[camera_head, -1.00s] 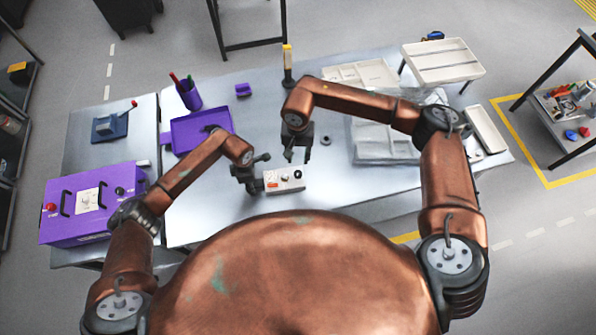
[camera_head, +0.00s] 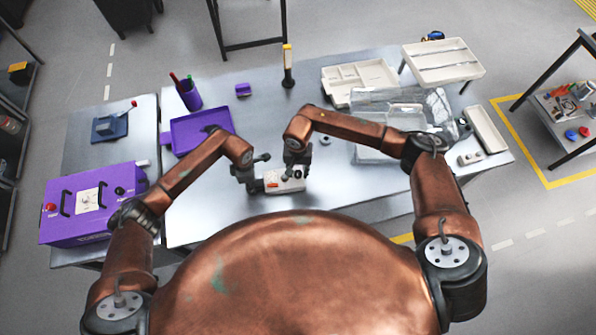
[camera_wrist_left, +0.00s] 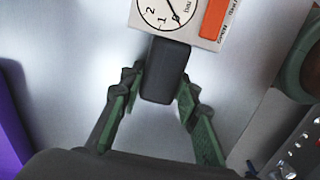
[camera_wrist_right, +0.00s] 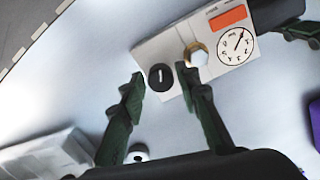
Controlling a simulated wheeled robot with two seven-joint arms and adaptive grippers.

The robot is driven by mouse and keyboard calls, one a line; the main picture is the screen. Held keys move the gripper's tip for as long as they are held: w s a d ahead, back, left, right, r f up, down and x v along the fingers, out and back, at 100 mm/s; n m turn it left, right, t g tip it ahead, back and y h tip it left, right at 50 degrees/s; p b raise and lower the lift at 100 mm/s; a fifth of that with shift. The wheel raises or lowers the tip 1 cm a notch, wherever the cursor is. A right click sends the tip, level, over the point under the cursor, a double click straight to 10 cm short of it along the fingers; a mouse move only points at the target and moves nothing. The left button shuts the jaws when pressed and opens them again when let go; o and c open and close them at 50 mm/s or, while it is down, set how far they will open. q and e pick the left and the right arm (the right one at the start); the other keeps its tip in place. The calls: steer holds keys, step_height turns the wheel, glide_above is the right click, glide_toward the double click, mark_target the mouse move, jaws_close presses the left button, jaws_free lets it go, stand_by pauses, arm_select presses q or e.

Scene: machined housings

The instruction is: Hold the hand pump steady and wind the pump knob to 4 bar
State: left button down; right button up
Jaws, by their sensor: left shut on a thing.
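The hand pump (camera_head: 288,185) is a small white box with an orange label, lying on the bench. My left gripper (camera_head: 258,184) is shut on its dark end grip (camera_wrist_left: 165,72). The round dial gauge (camera_wrist_right: 236,46) has its needle close to 0. The black pump knob (camera_wrist_right: 160,77) has a white line and sits at the other end. My right gripper (camera_wrist_right: 161,78) is open, one finger on each side of the knob; I cannot tell if they touch it. In the head view the right gripper (camera_head: 296,168) hides the knob.
A brass hex fitting (camera_wrist_right: 197,55) stands on the pump close to the right finger. A purple tray (camera_head: 200,131) lies to the left and clear bins (camera_head: 385,155) to the right. A small round part (camera_head: 325,140) lies behind the pump.

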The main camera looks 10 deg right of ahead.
jaws_close()
steer(key=shift+m, duration=0.3)
steer(key=m, duration=0.7)
steer(key=shift+w+a, duration=0.1)
steer(key=m, duration=1.1)
steer(key=shift+w+m, duration=0.1)
steer(key=shift+m, duration=0.6)
